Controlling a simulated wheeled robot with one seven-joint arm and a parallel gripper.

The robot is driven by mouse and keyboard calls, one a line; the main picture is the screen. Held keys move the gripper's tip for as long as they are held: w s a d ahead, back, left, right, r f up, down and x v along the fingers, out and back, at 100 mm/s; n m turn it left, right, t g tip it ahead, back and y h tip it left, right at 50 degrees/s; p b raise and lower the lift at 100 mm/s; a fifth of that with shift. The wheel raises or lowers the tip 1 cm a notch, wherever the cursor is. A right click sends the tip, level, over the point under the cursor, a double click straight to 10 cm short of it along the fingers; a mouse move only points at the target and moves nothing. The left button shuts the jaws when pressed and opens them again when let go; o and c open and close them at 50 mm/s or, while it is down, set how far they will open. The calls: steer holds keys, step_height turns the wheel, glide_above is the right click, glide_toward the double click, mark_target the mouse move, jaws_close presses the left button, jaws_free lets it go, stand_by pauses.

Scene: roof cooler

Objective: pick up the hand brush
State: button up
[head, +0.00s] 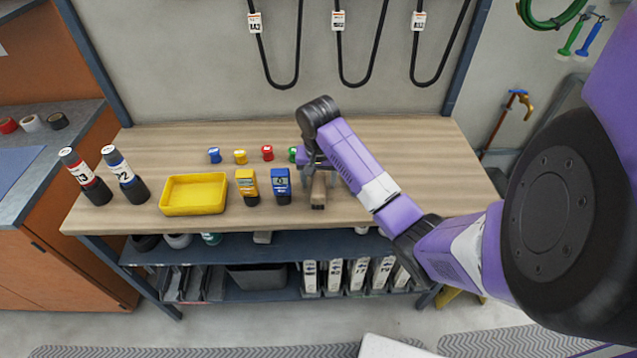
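A brown, wooden-looking block-shaped end, which looks like part of the hand brush (318,192), lies on the workbench (420,150) right of the blue meter. The rest of it is hidden under my arm. My gripper (318,172) points down directly over it, with grey finger parts close around or beside it. I cannot tell whether the fingers touch it or how far apart they are.
A yellow tray (194,194), a yellow meter (247,187) and a blue meter (281,186) stand left of my gripper. Small coloured caps (240,157) sit behind them. Two dark cylinders (125,175) stand far left. The bench's right side is clear.

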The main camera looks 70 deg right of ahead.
jaws_close()
steer(key=shift+r, duration=0.1)
